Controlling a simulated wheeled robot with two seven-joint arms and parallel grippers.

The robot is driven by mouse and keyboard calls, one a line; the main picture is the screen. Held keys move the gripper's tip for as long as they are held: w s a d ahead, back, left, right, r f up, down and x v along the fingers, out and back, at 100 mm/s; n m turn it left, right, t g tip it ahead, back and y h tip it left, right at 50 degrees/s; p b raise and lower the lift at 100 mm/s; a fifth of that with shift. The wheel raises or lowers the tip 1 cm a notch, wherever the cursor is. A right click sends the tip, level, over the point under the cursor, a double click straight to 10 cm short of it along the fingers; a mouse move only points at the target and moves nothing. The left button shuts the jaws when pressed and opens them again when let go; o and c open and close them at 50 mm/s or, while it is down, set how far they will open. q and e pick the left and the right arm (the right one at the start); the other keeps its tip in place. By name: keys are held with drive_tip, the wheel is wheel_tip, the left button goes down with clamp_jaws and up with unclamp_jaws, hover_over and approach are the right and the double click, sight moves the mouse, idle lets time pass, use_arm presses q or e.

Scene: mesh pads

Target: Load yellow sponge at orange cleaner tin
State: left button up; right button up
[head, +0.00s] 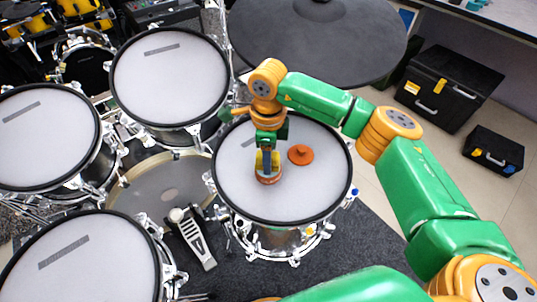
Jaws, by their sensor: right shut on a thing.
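My right gripper (268,153) points down over the front right drum pad and is shut on the yellow sponge (266,163). The sponge is upright and partly hidden by the fingers. My left gripper does not show.
A dark cymbal pad (320,40) is behind my right arm. Other drum pads (170,75) stand to the left. The pad's right and front areas are clear.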

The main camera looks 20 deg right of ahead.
drive_tip(key=shift+f+b, duration=0.35)
drive_tip(key=shift+f, duration=0.15)
idle(1.1)
drive_tip(key=shift+r, duration=0.1)
wheel_tip(320, 180, up, 7)
drive_tip(key=p, duration=0.5)
drive_tip(key=shift+p, duration=0.4)
